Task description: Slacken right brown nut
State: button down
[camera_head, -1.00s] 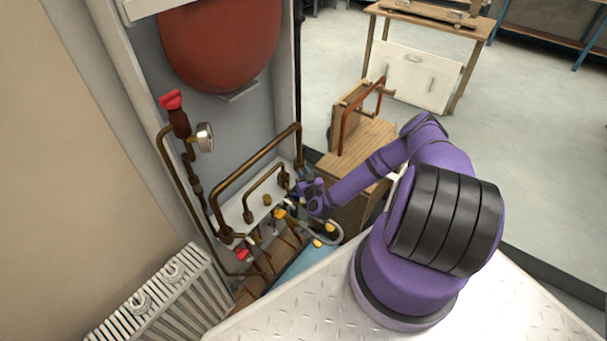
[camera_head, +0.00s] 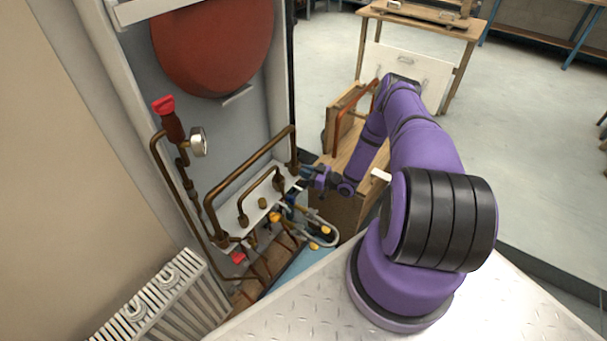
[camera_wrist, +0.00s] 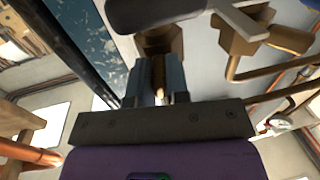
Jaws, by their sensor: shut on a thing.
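The right brown nut (camera_head: 293,169) sits at the foot of the larger bent copper pipe (camera_head: 256,163), at the right end of the white manifold shelf. My gripper (camera_head: 306,172) reaches it from the right. In the wrist view, the brown nut (camera_wrist: 163,42) is just beyond my gripper (camera_wrist: 158,82), whose two fingers are closed around a brown part of it. The fingers hide part of the nut, so the exact grip is hard to see. A second brass fitting (camera_wrist: 232,38) shows to the right in the wrist view.
A pressure gauge (camera_head: 198,142) and red-capped valve (camera_head: 168,118) stand left of the pipes. Yellow-tipped valves (camera_head: 276,217) and grey hoses (camera_head: 318,230) crowd below the shelf. A wooden box (camera_head: 345,185) stands right of the cabinet. A radiator (camera_head: 160,300) is at lower left.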

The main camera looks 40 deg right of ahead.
jog(key=n+g+y, duration=0.1)
jog(key=y, duration=0.1)
jog(key=w+d+n+g+y, duration=0.1)
jog(key=n+g, duration=0.1)
jog(key=n+g+y, duration=0.1)
jog(key=g+y, duration=0.1)
jog(key=shift+w+d+n+y, duration=0.25)
jog(key=shift+d+n+y, duration=0.05)
jog(key=shift+n, duration=0.1)
jog(key=shift+g, duration=0.3)
jog(key=c, duration=1.1)
grip_release()
jog(key=v, duration=1)
jog(key=shift+s+d, duration=0.2)
jog(key=shift+d, duration=0.2)
jog(key=shift+f, duration=0.15)
